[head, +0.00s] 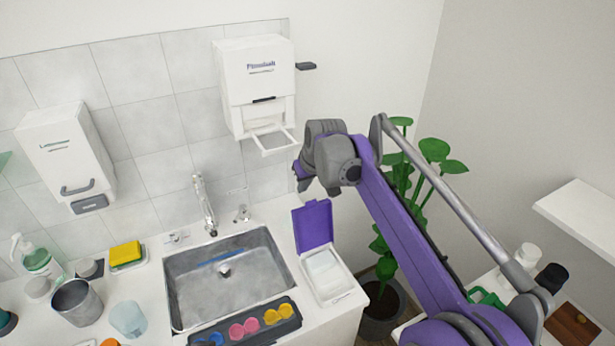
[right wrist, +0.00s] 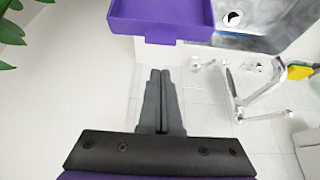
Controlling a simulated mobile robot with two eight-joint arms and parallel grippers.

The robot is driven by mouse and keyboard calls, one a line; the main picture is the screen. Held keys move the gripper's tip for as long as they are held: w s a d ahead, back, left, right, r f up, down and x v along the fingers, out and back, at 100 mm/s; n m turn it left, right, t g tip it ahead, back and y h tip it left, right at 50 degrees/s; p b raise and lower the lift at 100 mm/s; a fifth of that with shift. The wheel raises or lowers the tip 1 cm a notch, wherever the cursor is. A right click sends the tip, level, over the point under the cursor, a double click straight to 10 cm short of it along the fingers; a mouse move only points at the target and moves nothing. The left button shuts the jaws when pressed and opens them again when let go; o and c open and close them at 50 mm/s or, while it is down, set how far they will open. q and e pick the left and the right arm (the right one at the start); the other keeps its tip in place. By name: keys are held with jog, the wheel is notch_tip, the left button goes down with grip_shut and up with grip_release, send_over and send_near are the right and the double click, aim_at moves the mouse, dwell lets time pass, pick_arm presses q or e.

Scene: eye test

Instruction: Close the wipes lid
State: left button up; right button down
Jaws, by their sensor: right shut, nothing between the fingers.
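The wipes box (head: 328,277) is white and stands on the counter right of the sink. Its purple lid (head: 313,226) is open, standing up at the box's back edge. In the right wrist view the lid (right wrist: 160,22) shows at the top, beyond the fingertips, with a small tab on its edge. My right gripper (head: 303,184) is above and behind the lid, close to the wall, and looks apart from it. In the right wrist view the right gripper's (right wrist: 160,74) dark fingers are together with nothing between them. My left gripper is not in view.
A sink (head: 225,275) with a faucet (head: 204,205) lies left of the box. A tray of colored cups (head: 245,326) sits in front. A white dispenser (head: 256,80) hangs above, its frame reaching near my right gripper. A potted plant (head: 432,150) stands behind my right arm.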

aim_at(309, 205)
jog(key=s, duration=0.1)
jog(key=s+d, duration=0.1)
jog(key=shift+s+d+f, duration=0.25)
jog(key=shift+s+f, duration=0.05)
jog(key=shift+s, duration=0.1)
dwell(0.3)
